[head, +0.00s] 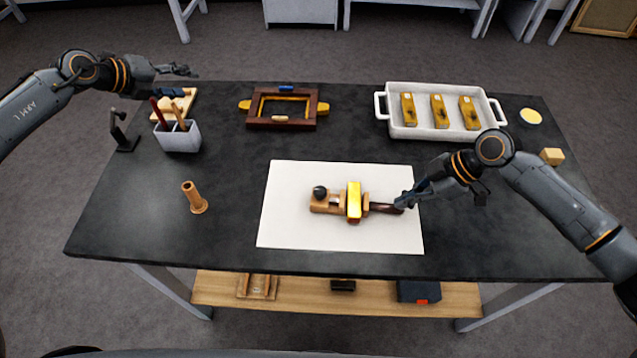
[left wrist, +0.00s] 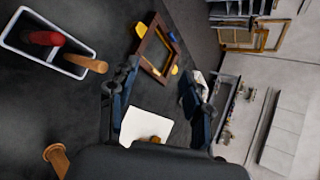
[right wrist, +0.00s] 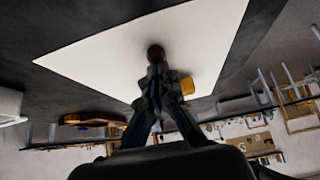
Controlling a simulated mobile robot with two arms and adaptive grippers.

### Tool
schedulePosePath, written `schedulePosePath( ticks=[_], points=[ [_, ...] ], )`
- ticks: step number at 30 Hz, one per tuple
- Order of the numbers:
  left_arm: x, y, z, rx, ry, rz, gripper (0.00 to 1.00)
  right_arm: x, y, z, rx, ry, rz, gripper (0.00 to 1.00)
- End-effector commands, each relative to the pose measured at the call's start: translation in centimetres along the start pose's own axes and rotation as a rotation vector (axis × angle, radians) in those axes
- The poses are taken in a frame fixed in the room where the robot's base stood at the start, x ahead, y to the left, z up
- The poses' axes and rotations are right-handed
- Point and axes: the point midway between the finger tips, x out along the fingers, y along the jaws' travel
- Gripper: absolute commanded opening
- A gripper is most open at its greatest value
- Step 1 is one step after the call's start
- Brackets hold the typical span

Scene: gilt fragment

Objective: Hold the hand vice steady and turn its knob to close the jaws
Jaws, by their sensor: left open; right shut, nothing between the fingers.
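The hand vice (head: 328,206) lies on a white sheet, with a light wooden body and a black round knob (head: 320,191). A yellow-gold piece (head: 354,200) sits across its middle; it also shows in the right wrist view (right wrist: 188,86). Its dark brown handle (head: 383,208) points right. My right gripper (head: 404,201) is shut and empty at the handle's end; whether it touches is unclear. In the right wrist view the shut fingers (right wrist: 156,78) hide most of the vice. My left gripper (head: 184,70) is open and empty, raised over the table's back left.
The white sheet (head: 290,225) lies mid-table. A white tray (head: 440,131) with gold blocks stands back right, a dark frame (head: 284,123) at back centre. A tool holder (head: 178,138) and a wooden peg (head: 194,198) stand left. The dark table (head: 235,190) is clear between peg and sheet.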

Motion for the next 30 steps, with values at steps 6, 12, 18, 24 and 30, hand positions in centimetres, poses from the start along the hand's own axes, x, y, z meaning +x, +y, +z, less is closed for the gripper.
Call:
schedulePosePath(
  ticks=[6, 12, 18, 24, 30],
  points=[
    [5.2, -9.2, -13.2, -0.255, 0.433, 0.151, 0.49, 0.4, -0.3, 0.4, 0.003, -0.007, -0.008, 0.00],
    [5.5, -13.4, -22.4, -0.413, 0.624, 0.474, 0.49, 0.4, -0.3, 0.4, 0.003, -0.007, -0.008, 0.00],
    [5.1, -14.5, -26.7, -0.511, 0.617, 0.732, 0.49, 0.4, -0.3, 0.4, 0.004, -0.008, -0.007, 0.00],
    [5.0, -14.5, -28.2, -0.550, 0.589, 0.830, 0.49, 0.4, -0.2, 0.5, 0.004, -0.008, -0.007, 0.00],
    [6.5, -13.1, -30.1, -0.553, 0.589, 0.837, 0.49, 0.4, -0.2, 0.5, 0.004, -0.008, -0.007, 0.00]
  ],
)
